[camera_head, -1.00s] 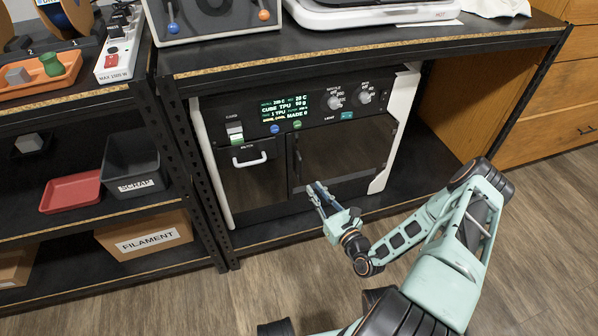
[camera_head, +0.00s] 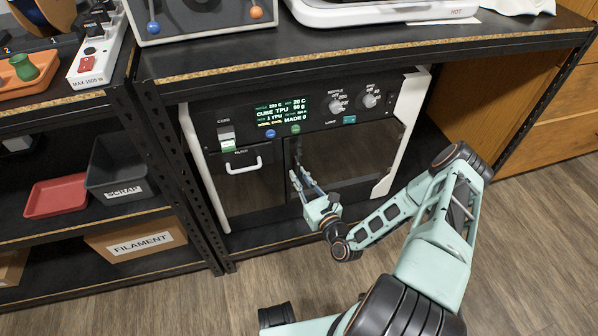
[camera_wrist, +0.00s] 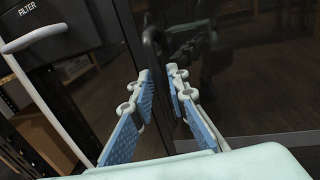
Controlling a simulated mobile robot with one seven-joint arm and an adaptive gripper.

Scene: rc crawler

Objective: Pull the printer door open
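The printer (camera_head: 290,90) stands on the shelf under the worktop. Its dark glass door (camera_head: 355,155) is shut, and the door also fills the right of the wrist view (camera_wrist: 255,60). A black upright door handle (camera_wrist: 152,45) runs along the door's left edge. My gripper (camera_head: 300,176) is in front of that edge. In the wrist view, my gripper (camera_wrist: 159,76) is open, with a blue-padded finger on each side of the handle's line. The gap between the fingers looks empty. I cannot tell whether the tips reach past the handle.
A filter drawer (camera_head: 250,185) with a white handle (camera_head: 247,166) sits left of the door. A black shelf post (camera_head: 183,170) stands left of the printer. A scrap bin (camera_head: 118,175) and a filament box (camera_head: 135,240) are on the left shelves. The floor (camera_head: 230,295) in front is clear.

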